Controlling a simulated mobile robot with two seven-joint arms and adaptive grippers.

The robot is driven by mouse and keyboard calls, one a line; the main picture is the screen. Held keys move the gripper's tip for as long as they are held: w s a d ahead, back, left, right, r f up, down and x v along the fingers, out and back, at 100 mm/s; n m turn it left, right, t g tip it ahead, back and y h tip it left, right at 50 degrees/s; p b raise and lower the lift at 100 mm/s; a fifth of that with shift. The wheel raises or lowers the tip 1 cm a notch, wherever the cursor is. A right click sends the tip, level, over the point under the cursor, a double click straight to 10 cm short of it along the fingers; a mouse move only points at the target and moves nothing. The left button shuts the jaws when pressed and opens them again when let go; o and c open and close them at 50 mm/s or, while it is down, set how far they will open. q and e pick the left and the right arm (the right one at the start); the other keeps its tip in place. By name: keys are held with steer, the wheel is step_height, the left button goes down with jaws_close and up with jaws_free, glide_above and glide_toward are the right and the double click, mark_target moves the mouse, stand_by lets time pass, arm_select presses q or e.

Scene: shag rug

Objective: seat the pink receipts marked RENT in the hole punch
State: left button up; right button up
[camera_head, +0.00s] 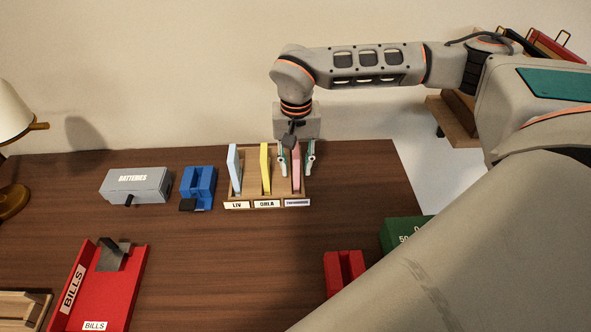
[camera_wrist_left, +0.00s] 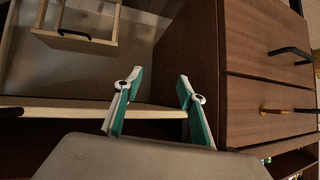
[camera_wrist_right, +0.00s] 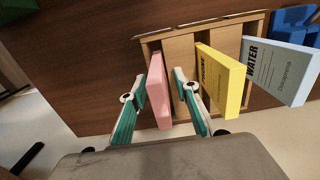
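The pink receipt pad (camera_head: 296,168) stands upright in the rightmost slot of a wooden holder (camera_head: 265,196); I cannot read any RENT mark on it. My right gripper (camera_head: 297,158) is open around the pad's upper part. In the right wrist view the pad (camera_wrist_right: 158,92) is between the parted fingers (camera_wrist_right: 160,88), and I see no clear grip. A blue device (camera_head: 198,184) left of the holder and a red one (camera_head: 345,270) at front have punch-like shapes; I cannot tell which is the hole punch. My left gripper (camera_wrist_left: 157,85) is open and empty.
Yellow (camera_head: 265,168) and light-blue (camera_head: 234,168) pads stand in the holder's other slots. A grey BATTERIES box (camera_head: 137,186), a red BILLS tray (camera_head: 115,290) and a green box (camera_head: 402,230) are on the desk. The middle of the desk is clear. Drawers (camera_wrist_left: 265,70) are near my left gripper.

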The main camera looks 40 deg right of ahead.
mark_target(296, 151)
steer(key=shift+f, duration=0.35)
jaws_close()
step_height(296, 151, up, 9)
steer(key=shift+f+p, duration=0.1)
steer(key=shift+p, duration=0.55)
steer(key=shift+r, duration=0.6)
steer(key=shift+s, duration=0.1)
